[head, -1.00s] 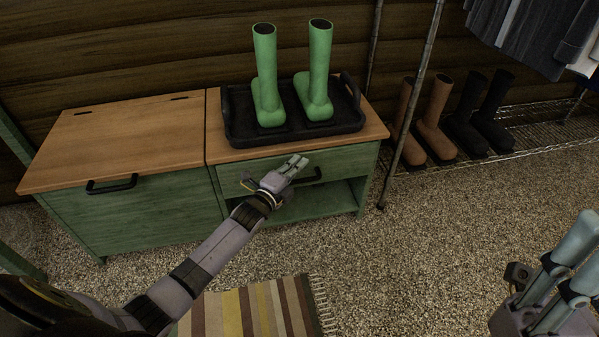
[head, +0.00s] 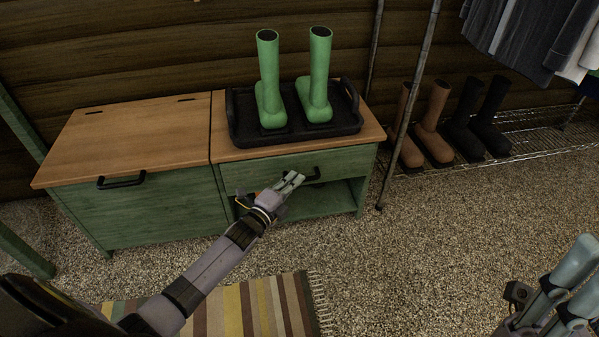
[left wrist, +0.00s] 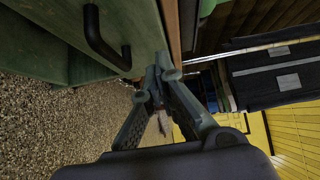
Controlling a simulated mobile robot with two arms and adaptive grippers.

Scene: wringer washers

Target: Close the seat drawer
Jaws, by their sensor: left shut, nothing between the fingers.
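The seat drawer (head: 335,163) is the green front with a black handle at the right of the bench, under the wooden seat top (head: 230,152). It sits close beneath the seat edge; I cannot tell whether a small gap is left. My left gripper (head: 294,180) is shut and empty, in front of the drawer and covering part of its handle (head: 313,175). In the left wrist view the handle (left wrist: 97,40) is clear of the fingers (left wrist: 160,70), whose tips are near the drawer front (left wrist: 140,25); contact is unclear. My right gripper (head: 585,262) hangs empty at lower right, fingers apart.
A black tray (head: 240,137) with green boots (head: 319,85) stands on the seat. A lidded green chest section (head: 150,212) is on the left. An open shelf (head: 335,200) is below the drawer. A metal post (head: 405,110) and boot rack are at right. A striped rug (head: 265,305) lies in front.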

